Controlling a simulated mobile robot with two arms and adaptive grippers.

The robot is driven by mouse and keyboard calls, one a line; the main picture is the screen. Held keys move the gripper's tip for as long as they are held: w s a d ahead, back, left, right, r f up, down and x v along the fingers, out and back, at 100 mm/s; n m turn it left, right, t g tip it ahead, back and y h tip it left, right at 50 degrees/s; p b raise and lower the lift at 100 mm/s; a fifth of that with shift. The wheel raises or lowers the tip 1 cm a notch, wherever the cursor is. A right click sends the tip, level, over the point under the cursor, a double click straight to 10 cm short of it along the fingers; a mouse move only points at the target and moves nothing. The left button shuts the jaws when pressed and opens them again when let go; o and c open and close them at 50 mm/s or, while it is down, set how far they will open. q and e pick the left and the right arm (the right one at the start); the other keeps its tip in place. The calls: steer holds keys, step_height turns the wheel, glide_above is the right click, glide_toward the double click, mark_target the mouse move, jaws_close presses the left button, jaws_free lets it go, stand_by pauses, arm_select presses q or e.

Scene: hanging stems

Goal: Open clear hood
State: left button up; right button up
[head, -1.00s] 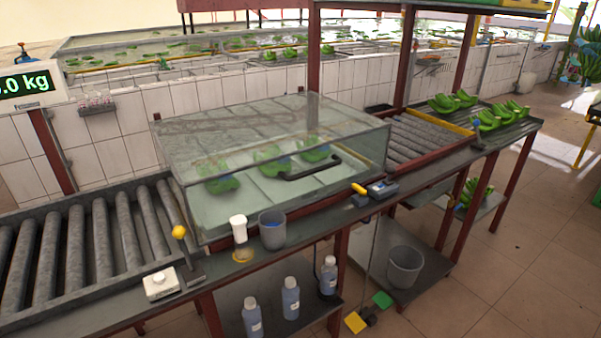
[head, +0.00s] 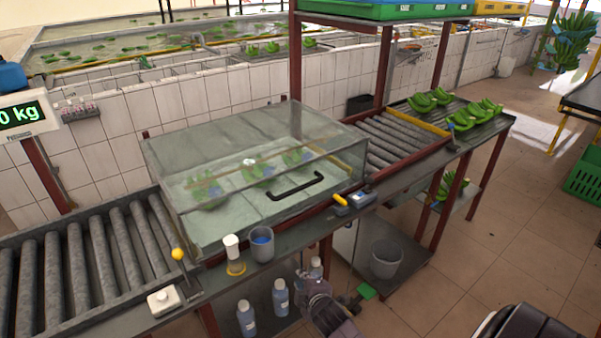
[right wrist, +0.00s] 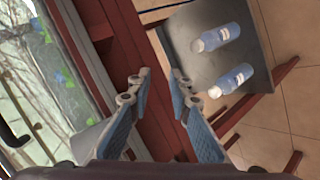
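The clear hood (head: 215,215) is a transparent box down over the middle of the work line in the head view. Its black bar handle (head: 296,187) is on the front right. Green banana clusters (head: 258,172) with blue marks show inside. My right gripper (head: 305,278) is low in front of the table, below the hood and its handle, apart from both. In the right wrist view, its two fingers (right wrist: 159,76) are spread with nothing between them, and the hood (right wrist: 35,70) is at the left. My left gripper is not in view.
A white-topped jar (head: 232,247), a grey cup (head: 262,244) and a yellow-handled tool (head: 340,200) sit along the table's front edge. Bottles (head: 246,318) and a grey bucket (head: 386,260) stand on the lower shelf. Rollers (head: 115,245) lie left of the hood.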

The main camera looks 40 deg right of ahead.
mark_target(301, 189)
steer(key=w+d+r+n+t+h+p, duration=0.1)
steer(key=w+d+r, duration=0.1)
steer(key=r, duration=0.6)
steer(key=w+d+r+n+t+h+p, duration=0.1)
steer(key=w+d+r+t, duration=0.15)
steer(key=r, duration=0.55)
steer(key=w+d+r+n+h+p, duration=0.1)
steer(key=w+d+r, duration=0.1)
steer(key=r, duration=0.6)
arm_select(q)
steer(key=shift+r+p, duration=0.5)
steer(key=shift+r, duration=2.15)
arm_select(e)
steer(key=shift+n, duration=0.3)
steer(key=shift+x, duration=4.05)
steer(key=shift+f, duration=0.1)
steer(key=shift+c, duration=0.7)
steer(key=shift+s, duration=0.1)
jaws_close()
